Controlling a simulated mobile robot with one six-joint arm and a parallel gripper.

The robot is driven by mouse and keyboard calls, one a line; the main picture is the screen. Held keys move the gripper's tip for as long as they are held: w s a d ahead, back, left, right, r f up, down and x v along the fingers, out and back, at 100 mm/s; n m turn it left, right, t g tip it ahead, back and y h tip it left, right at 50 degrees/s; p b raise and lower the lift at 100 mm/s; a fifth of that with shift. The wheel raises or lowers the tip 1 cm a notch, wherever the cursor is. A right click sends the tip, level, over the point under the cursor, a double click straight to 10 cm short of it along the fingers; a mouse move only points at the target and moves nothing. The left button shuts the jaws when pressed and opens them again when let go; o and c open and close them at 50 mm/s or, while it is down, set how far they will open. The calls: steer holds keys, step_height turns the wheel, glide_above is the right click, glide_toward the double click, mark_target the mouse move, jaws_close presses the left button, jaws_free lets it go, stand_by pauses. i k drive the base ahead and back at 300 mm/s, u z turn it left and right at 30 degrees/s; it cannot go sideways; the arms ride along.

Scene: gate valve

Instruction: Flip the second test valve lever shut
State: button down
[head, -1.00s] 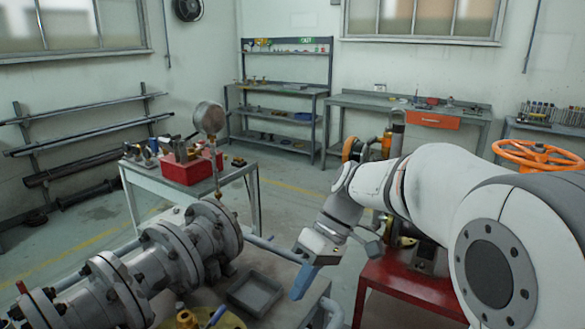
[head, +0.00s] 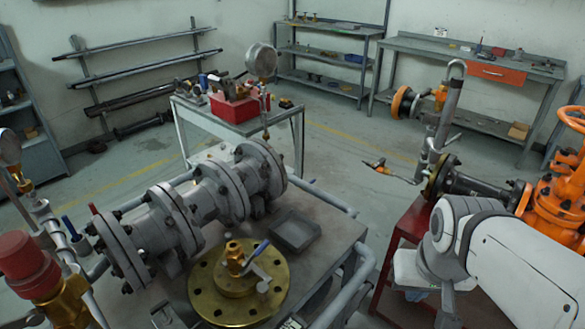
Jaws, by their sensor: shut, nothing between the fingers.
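Several small levers are in the head view, and I cannot tell which is the second test valve's. A blue lever (head: 256,252) rises at a slant from a small brass valve (head: 234,256) on a round brass flange. A blue-tipped lever (head: 69,226) and a red-tipped lever (head: 93,209) stand by the pipework at the left. My gripper (head: 415,294) is low at the right, beside the red stand and well away from these levers. It is mostly hidden by my wrist, shut and empty.
A grey flanged valve body (head: 197,207) lies across the bench, with a shallow grey tray (head: 295,231) beside it. A red stand (head: 403,218) carries orange-and-black valve gear at the right. A red relief-type fitting (head: 28,262) stands front left.

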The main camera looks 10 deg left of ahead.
mark_target(246, 264)
steer(key=u, duration=1.55)
steer(key=k, duration=0.95)
steer(key=z, duration=0.2)
steer(key=i, duration=1)
steer(key=z, duration=0.05)
